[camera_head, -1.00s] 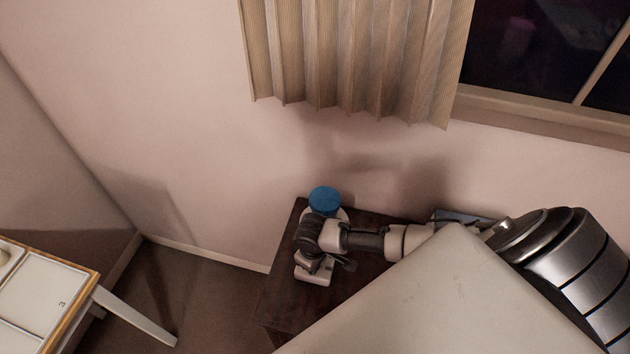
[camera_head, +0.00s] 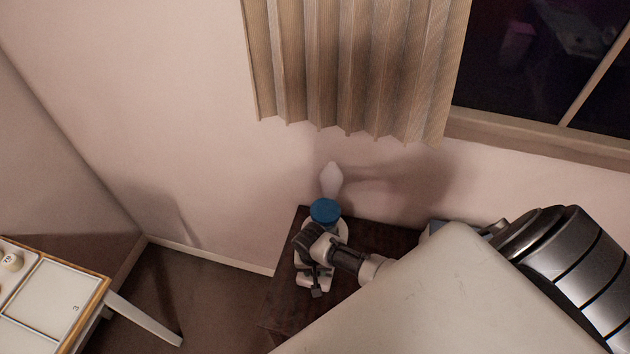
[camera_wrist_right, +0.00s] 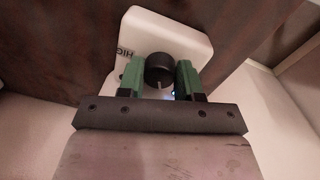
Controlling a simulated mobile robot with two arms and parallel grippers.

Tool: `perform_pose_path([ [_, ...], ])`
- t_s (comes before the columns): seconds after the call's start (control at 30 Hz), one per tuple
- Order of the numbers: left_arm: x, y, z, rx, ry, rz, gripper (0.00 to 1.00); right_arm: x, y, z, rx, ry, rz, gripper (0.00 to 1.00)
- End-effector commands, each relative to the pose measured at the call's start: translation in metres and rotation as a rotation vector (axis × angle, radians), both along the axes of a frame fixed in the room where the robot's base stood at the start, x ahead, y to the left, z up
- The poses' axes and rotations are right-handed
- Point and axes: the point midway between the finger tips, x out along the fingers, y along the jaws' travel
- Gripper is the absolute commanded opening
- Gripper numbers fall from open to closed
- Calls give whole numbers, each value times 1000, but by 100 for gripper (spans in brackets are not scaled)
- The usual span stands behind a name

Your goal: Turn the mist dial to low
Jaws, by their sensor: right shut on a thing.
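The humidifier, with a blue top (camera_head: 325,211) and a white body, stands on the dark side table. A pale puff of mist (camera_head: 331,179) rises above it. In the right wrist view its white panel (camera_wrist_right: 185,32) carries a round black dial (camera_wrist_right: 159,70) with a light pointer mark. Part of the lettering "HIG" shows left of the dial, and a small blue light glows beside it. My right gripper (camera_wrist_right: 160,78) has its green fingers on either side of the dial, shut on it. Other panel labels are hidden. My left gripper is out of view.
The dark side table (camera_head: 283,290) stands against the wall below a pleated curtain (camera_head: 350,70). A greyish object (camera_head: 436,227) lies at its back right, partly hidden by my arm. A white-topped table (camera_head: 45,298) stands at the left, with floor between.

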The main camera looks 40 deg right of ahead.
Motion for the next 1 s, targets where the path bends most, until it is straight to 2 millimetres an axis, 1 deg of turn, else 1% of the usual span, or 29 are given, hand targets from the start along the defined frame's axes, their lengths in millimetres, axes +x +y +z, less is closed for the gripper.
perform_pose_path([
  [0.2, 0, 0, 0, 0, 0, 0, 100, 2, 0, 1, 1, -3, -189, 11],
  [0.5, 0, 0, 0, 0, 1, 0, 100, 3, -1, 2, -2, -3, -370, 11],
  [0.7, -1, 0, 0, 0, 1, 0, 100, 3, -2, 2, -4, -4, -430, 11],
  [1.0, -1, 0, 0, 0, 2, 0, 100, 3, -2, 2, -4, -5, -454, 11],
])
